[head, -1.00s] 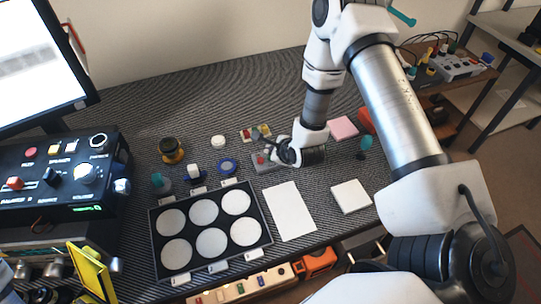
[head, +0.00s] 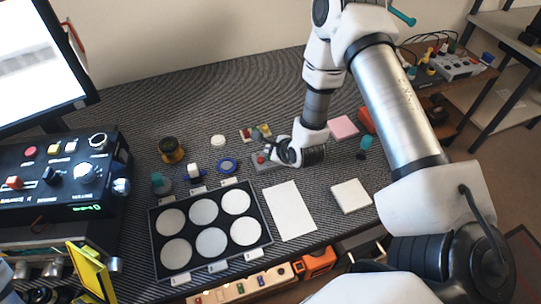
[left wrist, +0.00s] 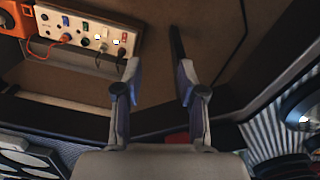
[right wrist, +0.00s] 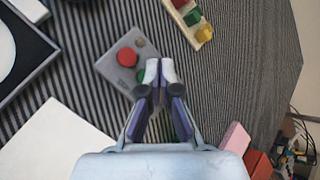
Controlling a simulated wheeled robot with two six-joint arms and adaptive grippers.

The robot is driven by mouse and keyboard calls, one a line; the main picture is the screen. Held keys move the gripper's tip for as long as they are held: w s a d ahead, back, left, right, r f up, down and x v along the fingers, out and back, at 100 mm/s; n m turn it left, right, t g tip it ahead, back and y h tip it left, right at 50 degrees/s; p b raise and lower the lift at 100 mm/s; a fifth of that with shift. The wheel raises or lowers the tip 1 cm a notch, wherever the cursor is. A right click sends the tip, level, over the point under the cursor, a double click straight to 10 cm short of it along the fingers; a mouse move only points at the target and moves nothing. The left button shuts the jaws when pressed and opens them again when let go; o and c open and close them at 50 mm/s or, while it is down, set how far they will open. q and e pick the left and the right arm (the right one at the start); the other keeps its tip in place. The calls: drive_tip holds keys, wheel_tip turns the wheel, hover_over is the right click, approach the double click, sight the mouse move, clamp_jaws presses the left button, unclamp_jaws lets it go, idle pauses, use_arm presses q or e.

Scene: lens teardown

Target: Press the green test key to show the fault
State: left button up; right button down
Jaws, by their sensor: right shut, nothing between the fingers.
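A small grey box (right wrist: 122,62) lies on the striped mat, with a large red button (right wrist: 127,57) and a green key (right wrist: 141,76) in the right wrist view. In the head view the box (head: 262,163) is partly behind my right gripper (head: 272,150). My right gripper is shut and empty, and its fingertips (right wrist: 160,72) are over the box's edge beside the green key. They partly cover the key; I cannot tell whether they touch it. My left gripper (left wrist: 157,75) is open and empty in the left wrist view, above a shelf or drawer with a power strip.
A black tray with white discs (head: 264,214), a white sheet (head: 290,210) and a white pad (head: 350,196) lie in front. A small board with coloured blocks (right wrist: 190,18) and a pink block (right wrist: 236,138) are near the box. A monitor (head: 40,60) stands at left.

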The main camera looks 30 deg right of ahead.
drive_tip(key=shift+f+b, duration=0.35)
drive_tip(key=shift+f, duration=0.05)
drive_tip(key=shift+f+b, duration=0.4)
drive_tip(key=shift+b, duration=0.1)
idle(0.5)
drive_tip(key=shift+r, duration=0.15)
drive_tip(key=shift+r+p, duration=0.45)
drive_tip(key=shift+r, duration=0.25)
drive_tip(key=shift+r+p, duration=1.5)
drive_tip(key=shift+r, duration=1)
